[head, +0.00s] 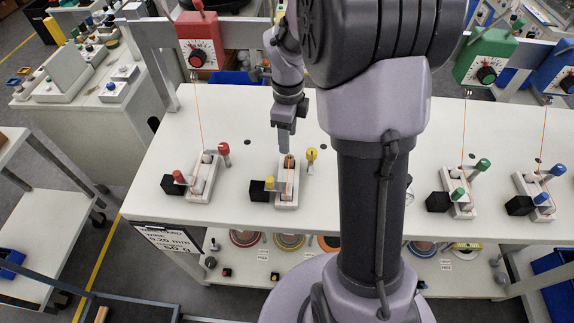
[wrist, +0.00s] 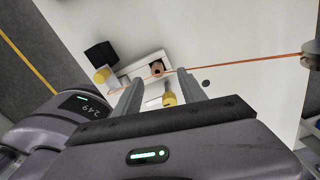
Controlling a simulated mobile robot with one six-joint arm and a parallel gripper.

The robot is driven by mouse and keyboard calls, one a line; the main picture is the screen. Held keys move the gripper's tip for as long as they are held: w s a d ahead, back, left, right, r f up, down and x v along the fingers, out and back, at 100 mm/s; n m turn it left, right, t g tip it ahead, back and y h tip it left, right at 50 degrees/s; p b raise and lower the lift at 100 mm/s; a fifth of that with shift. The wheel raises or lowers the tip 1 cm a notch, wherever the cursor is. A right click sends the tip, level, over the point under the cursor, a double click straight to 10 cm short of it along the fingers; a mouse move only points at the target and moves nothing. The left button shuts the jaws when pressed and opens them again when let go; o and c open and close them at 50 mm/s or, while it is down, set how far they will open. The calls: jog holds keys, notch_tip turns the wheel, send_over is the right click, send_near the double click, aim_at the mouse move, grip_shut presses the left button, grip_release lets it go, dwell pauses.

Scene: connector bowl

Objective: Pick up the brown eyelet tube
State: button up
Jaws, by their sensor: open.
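The small brown eyelet tube (head: 290,161) sits at the far end of the white fixture (head: 286,195) with yellow knobs, on the white table. In the wrist view the brown tube (wrist: 157,68) shows a dark opening, and an orange thread runs beside it to the right. My gripper (head: 284,146) points down over the table near the tube. In the wrist view my gripper (wrist: 158,84) is open, and the tube appears between and beyond its fingertips. No contact is visible, and the gap to the tube is hard to judge.
A yellow-capped lever (head: 311,155) stands close to the right of the tube. A black block (head: 259,191) is left of the fixture. A similar red-knobbed fixture (head: 205,178) is further left, a green one (head: 459,195) to the right. Bare table (head: 237,120) lies around them.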

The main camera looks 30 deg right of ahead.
aim_at(290, 158)
jog(key=f+b, duration=0.1)
jog(key=f, duration=0.1)
jog(key=f+b, duration=0.1)
jog(key=f, duration=0.2)
jog(key=s+f+b, duration=0.1)
jog(key=f, duration=0.1)
jog(key=shift+d+f, duration=0.1)
jog(key=shift+f, duration=0.15)
jog(key=shift+r, duration=0.1)
grip_shut()
